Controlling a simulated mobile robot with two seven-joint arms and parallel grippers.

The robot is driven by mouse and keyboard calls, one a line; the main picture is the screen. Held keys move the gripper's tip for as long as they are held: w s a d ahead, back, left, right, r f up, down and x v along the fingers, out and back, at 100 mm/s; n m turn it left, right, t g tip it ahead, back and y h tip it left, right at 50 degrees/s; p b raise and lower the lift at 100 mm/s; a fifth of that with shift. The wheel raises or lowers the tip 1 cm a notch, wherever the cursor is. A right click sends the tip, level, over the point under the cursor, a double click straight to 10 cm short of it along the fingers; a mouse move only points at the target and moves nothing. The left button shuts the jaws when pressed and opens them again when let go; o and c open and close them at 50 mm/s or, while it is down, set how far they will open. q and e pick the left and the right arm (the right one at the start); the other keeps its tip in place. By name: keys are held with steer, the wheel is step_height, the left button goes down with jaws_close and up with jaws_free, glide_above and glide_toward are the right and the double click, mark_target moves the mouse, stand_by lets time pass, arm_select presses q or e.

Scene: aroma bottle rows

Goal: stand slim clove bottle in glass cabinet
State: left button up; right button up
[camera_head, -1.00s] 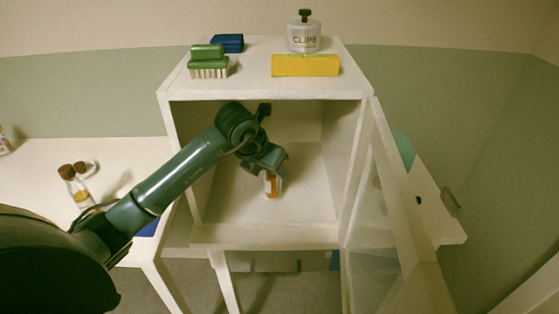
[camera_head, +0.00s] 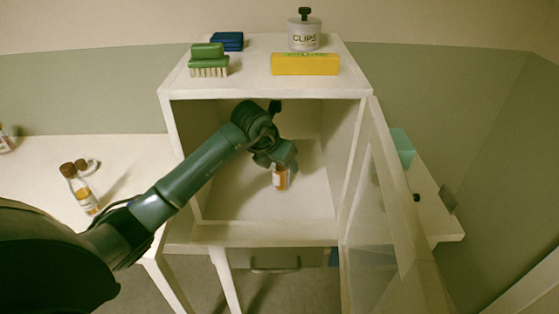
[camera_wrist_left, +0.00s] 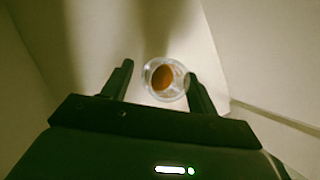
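The slim clove bottle (camera_head: 280,178), with an orange-brown label, is inside the white glass cabinet (camera_head: 265,236). My left gripper (camera_head: 279,160) reaches in from above and hides its top. In the left wrist view the bottle's brown cap and clear rim (camera_wrist_left: 163,78) sit between the two fingers (camera_wrist_left: 160,80), against the right finger. The bottle moves with the gripper, so it appears held; a narrow gap shows beside the left finger. It looks upright, low over the cabinet floor; contact with the floor is unclear. My right gripper is out of view.
The cabinet's glass door (camera_head: 385,215) stands open at right. A yellow block (camera_head: 305,64), clips jar (camera_head: 304,36), green brush (camera_head: 208,62) and blue block (camera_head: 228,42) are on top. The cabinet floor around the bottle is clear.

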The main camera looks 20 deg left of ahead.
arm_select(q)
steer(key=shift+s+a+r+b, duration=0.1)
steer(key=shift+s+r+b, duration=0.2)
steer(key=shift+s+r, duration=0.2)
steer(key=s+a+b, duration=0.1)
steer(key=s+b, duration=0.1)
steer(key=s, duration=0.9)
steer(key=shift+s+a, duration=0.25)
steer(key=shift+a, duration=0.05)
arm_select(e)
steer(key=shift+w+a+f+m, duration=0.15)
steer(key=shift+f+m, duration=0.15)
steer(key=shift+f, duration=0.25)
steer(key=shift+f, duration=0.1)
